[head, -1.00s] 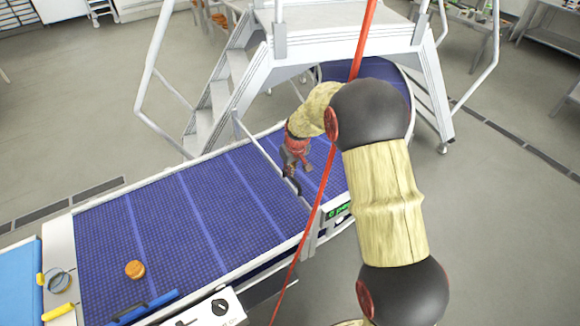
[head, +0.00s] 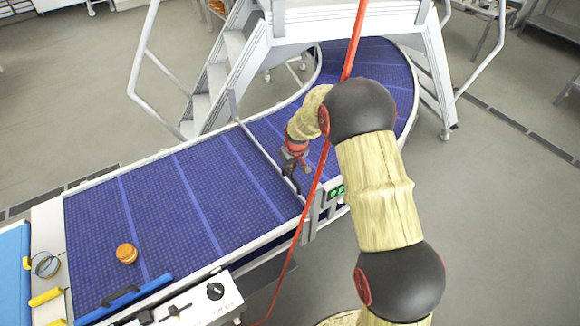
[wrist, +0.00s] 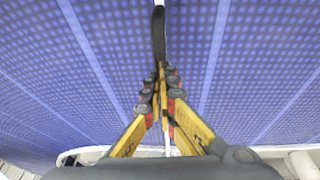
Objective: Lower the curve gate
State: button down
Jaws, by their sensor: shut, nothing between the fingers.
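The curve gate (head: 262,150) is a thin grey bar across the blue conveyor where the straight belt meets the curve. A short post (head: 233,103) stands at its far end. How high the bar sits above the belt is hard to tell. A dark strip (wrist: 158,35), perhaps the gate's handle, runs up from the fingertips; contact is unclear.
A stepped bridge (head: 345,22) spans the curve behind. A control box (head: 205,296) is at the front edge.

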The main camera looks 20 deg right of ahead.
jog(key=shift+s+f, duration=0.2)
jog(key=shift+f, duration=0.2)
jog(key=w+p+v, duration=0.1)
jog(key=v, duration=1.3)
jog(key=shift+w+a+r, duration=0.2)
jog(key=shift+a+r, duration=0.2)
jog(key=s+r+m+b, duration=0.1)
jog(key=s+b, duration=0.3)
jog(key=s, duration=0.9)
jog(key=s+r+m+t+b, duration=0.1)
jog(key=s+r+b, duration=0.2)
jog(key=s, duration=0.9)
jog(key=s+r+m+t+b, duration=0.1)
jog(key=s+b, duration=0.5)
jog(key=s, duration=0.7)
jog(key=shift+s+r, duration=0.35)
jog(key=shift+r, duration=0.1)
